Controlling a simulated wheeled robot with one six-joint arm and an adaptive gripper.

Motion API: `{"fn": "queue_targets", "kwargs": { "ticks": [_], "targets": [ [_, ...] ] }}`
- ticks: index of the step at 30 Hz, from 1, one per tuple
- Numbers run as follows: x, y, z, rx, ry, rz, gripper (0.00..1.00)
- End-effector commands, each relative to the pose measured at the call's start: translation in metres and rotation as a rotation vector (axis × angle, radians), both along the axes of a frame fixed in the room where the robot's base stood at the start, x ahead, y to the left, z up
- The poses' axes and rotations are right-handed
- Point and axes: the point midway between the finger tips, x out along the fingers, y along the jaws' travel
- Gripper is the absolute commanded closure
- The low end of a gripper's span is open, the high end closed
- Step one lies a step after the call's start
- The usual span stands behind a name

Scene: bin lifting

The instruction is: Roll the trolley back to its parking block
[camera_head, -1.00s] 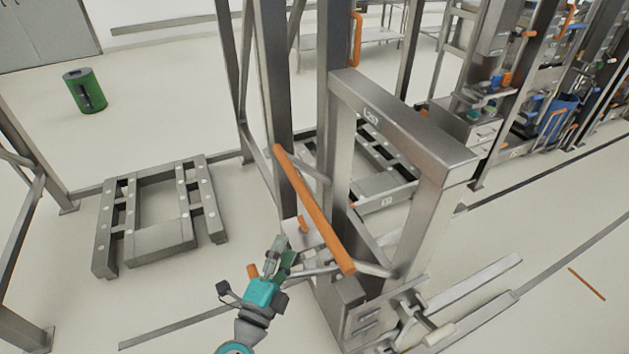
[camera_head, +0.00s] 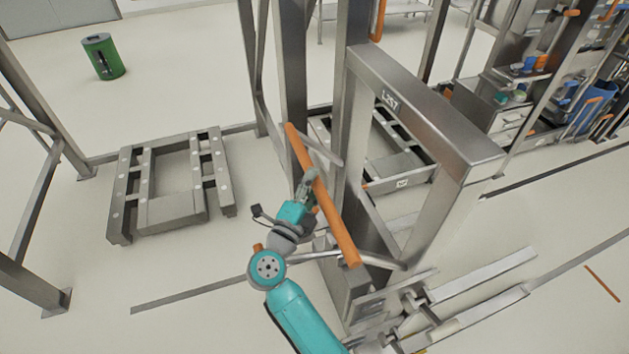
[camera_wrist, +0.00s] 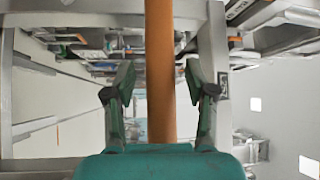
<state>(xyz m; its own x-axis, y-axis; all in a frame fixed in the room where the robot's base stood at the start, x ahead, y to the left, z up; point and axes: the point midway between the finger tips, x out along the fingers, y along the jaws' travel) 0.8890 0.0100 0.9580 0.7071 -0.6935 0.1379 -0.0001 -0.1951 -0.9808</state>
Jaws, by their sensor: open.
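The trolley is a tall steel frame (camera_head: 425,95) with a label on its top beam and an orange push bar (camera_head: 325,205) on its left side. My gripper (camera_head: 307,184) is at the middle of the bar. In the wrist view my gripper (camera_wrist: 160,82) is open, and the orange bar (camera_wrist: 160,70) runs upright between its two green fingers, with a gap on either side. A low steel floor block (camera_head: 172,208) lies at the left, and a similar one (camera_head: 395,168) shows behind the trolley; I cannot tell which is its parking block.
A steel rack post (camera_head: 292,70) stands close behind the bar. Another rack post (camera_head: 45,130) stands at the far left. A green bin (camera_head: 103,57) is at the back left. Shelving with blue bins (camera_head: 590,105) is at the right.

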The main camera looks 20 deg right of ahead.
Motion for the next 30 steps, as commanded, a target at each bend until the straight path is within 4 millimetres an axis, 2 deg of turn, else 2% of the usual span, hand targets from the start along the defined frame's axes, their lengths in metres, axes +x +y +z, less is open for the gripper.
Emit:
{"fn": "queue_targets", "kwargs": {
  "ticks": [12, 14, 19, 30],
  "targets": [
    [0.0060, -0.0062, 0.0012, 0.000, 0.000, 0.000, 0.44],
    [0.0059, -0.0061, 0.0012, 0.000, 0.000, 0.000, 0.57],
    [0.0058, -0.0060, 0.0011, 0.000, 0.000, 0.000, 0.99],
    [0.0057, -0.0049, 0.0009, 0.000, 0.000, 0.001, 1.00]
  ]
}}
